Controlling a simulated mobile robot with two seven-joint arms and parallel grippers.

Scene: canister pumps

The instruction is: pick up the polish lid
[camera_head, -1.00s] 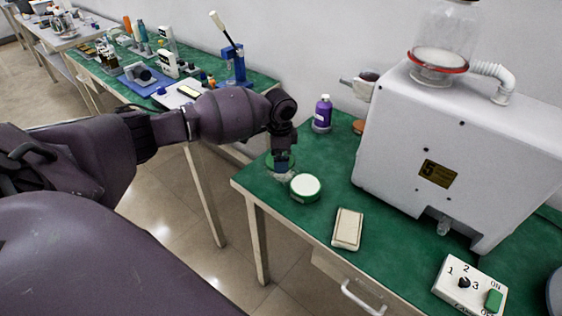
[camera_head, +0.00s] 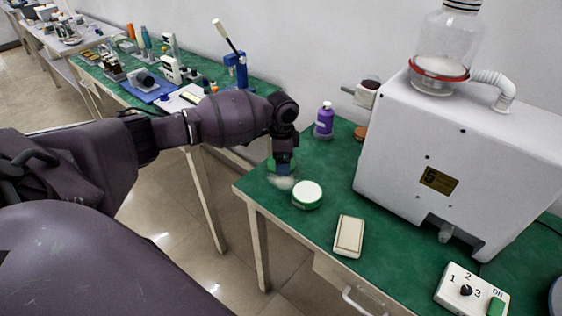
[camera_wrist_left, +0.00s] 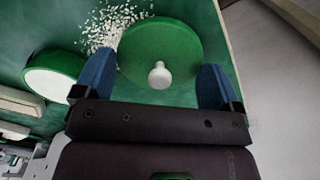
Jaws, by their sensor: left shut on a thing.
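The polish lid (camera_wrist_left: 160,52) is a green disc with a white knob, in the middle of the left wrist view. My left gripper (camera_wrist_left: 157,82) has its blue fingers on either side of the lid and is shut on it. In the head view the gripper (camera_head: 283,170) points down near the table's left corner, and only part of the green lid (camera_head: 271,165) shows beside it. Whether the lid touches the table cannot be told. My right gripper is not in view.
A round green-sided tin with a white top (camera_head: 307,194) stands close to the right of the gripper. Pale granules (camera_wrist_left: 104,28) lie on the green table beside the lid. A purple bottle (camera_head: 324,120), a cream block (camera_head: 348,236) and a large white machine (camera_head: 400,150) stand further right.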

